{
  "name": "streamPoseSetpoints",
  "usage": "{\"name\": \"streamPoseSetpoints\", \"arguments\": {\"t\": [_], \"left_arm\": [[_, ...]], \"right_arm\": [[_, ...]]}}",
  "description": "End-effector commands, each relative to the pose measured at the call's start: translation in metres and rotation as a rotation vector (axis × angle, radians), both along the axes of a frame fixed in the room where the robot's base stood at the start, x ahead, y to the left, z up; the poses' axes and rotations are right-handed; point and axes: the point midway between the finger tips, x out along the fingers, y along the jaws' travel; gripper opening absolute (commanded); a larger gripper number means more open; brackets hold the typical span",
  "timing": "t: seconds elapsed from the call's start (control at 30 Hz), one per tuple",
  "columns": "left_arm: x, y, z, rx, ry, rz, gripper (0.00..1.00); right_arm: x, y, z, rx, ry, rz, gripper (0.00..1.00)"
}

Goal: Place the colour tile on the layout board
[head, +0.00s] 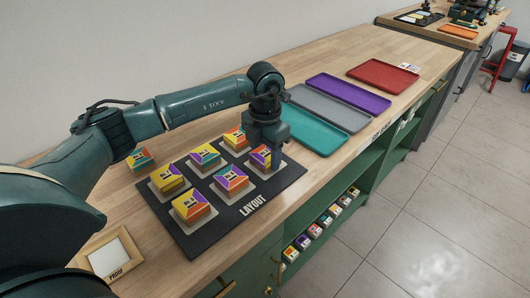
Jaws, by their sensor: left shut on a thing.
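The black layout board (179,231) lies on the wooden counter, marked LAYOUT on its front edge. Several colour tiles sit on its pale pads, such as a yellow and purple tile (167,179) and an orange and teal tile (231,178). My left gripper (268,163) points down over the right end of the board and is shut on a purple and yellow tile (260,155), which is at the front right pad (266,172). I cannot tell whether this tile touches the pad. Another colour tile (139,159) lies on the counter left of the board. My right gripper is out of view.
Teal (322,135), grey (330,108), purple (348,93) and red (383,75) trays lie to the right along the counter. A framed PROOF card (106,257) is at the lower left. More tiles (322,221) stand on the shelf below the counter.

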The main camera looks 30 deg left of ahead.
Motion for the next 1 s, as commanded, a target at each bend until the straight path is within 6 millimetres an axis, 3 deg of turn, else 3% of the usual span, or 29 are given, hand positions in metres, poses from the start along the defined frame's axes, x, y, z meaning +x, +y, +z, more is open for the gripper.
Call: {"name": "streamPoseSetpoints", "arguments": {"t": [0.1, 0.13, 0.37, 0.73, 1.0], "left_arm": [[0.000, 0.000, -0.004, 0.000, 0.000, -0.001, 0.29], [0.000, 0.000, -0.003, 0.000, 0.000, -0.001, 0.55], [0.000, 0.000, -0.003, 0.000, 0.000, -0.001, 0.74], [0.001, 0.000, 0.007, -0.001, -0.003, -0.001, 0.74], [0.001, 0.000, 0.061, -0.001, -0.007, -0.001, 0.74]], "right_arm": [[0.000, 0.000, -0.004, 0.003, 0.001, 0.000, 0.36], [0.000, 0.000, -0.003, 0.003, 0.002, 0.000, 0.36], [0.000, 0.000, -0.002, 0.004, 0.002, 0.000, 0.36], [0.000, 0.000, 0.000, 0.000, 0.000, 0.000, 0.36], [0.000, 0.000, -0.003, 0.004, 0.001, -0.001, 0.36]]}}
